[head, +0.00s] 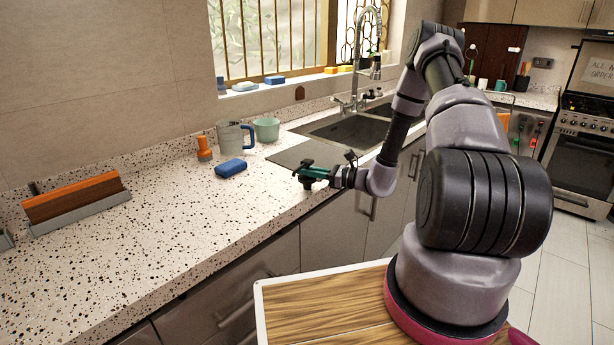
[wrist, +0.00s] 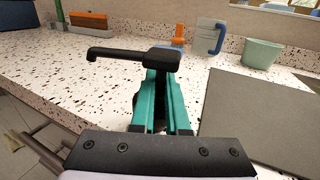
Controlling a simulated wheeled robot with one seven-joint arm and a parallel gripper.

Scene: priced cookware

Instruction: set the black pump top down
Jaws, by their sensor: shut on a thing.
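The black pump top (wrist: 133,56) is held at the tips of my gripper (wrist: 162,90), with its spout pointing left in the wrist view. In the head view the pump top (head: 306,163) shows small and dark at the green fingers of my gripper (head: 312,173). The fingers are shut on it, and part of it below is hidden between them. My gripper is over the front part of the speckled counter (head: 190,245), near the sink's left side. I cannot tell the exact gap between the pump top and the counter.
A dark flat panel (wrist: 255,120) lies right. A brown block in a holder (head: 75,200) is far left. The counter between is clear.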

